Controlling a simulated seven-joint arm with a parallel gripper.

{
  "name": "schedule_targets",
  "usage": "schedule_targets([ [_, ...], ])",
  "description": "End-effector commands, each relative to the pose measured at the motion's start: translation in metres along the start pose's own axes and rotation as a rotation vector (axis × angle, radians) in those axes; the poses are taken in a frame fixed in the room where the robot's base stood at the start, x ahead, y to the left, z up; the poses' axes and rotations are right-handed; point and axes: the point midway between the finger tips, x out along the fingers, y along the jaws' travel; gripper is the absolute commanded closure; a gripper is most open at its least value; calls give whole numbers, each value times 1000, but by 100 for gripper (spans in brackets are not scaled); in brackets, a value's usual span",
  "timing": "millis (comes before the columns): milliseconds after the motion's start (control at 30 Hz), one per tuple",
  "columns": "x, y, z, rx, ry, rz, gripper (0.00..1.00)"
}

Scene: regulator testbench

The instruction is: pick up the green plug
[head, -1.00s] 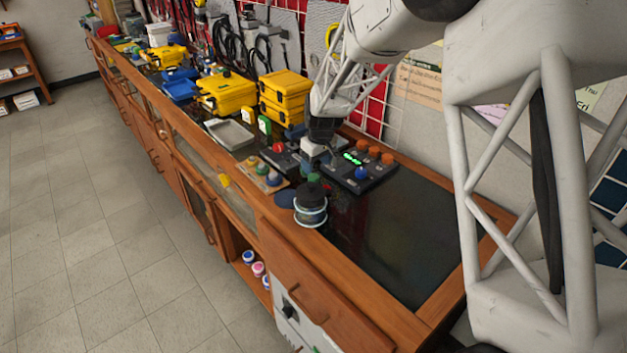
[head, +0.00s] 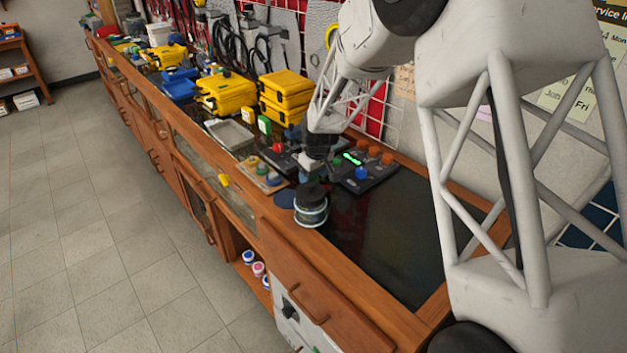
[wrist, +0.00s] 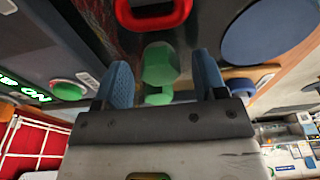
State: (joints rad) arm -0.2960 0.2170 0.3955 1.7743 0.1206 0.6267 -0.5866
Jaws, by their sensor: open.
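The green plug (wrist: 159,65) shows in the wrist view between the two blue fingertips of my gripper (wrist: 162,76). My gripper is open, with one finger on each side of the plug and a gap visible to each. A second, lower green part shows below the plug, partly behind the gripper body. In the head view, my gripper (head: 316,152) is over the bench, just behind the dark round stand (head: 310,192). I cannot make out the plug in the head view; my gripper likely hides it.
A control panel (head: 362,172) with lit green text, a blue knob and orange knobs stands right of my gripper. A red handle-like ring (wrist: 152,12) and a blue disc (wrist: 258,32) lie near the plug. Yellow cases (head: 285,92) stand farther back. The bench's dark right part is clear.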

Motion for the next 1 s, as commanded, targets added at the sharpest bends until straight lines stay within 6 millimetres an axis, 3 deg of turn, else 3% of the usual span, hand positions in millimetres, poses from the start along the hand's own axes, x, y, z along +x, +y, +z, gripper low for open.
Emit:
schedule_targets([
  [167, 8, 0, 0, 0, 0, 0, 35],
  [667, 8, 0, 0, 0, 1, 0, 35],
  [1000, 8, 0, 0, 0, 1, 0, 84],
])
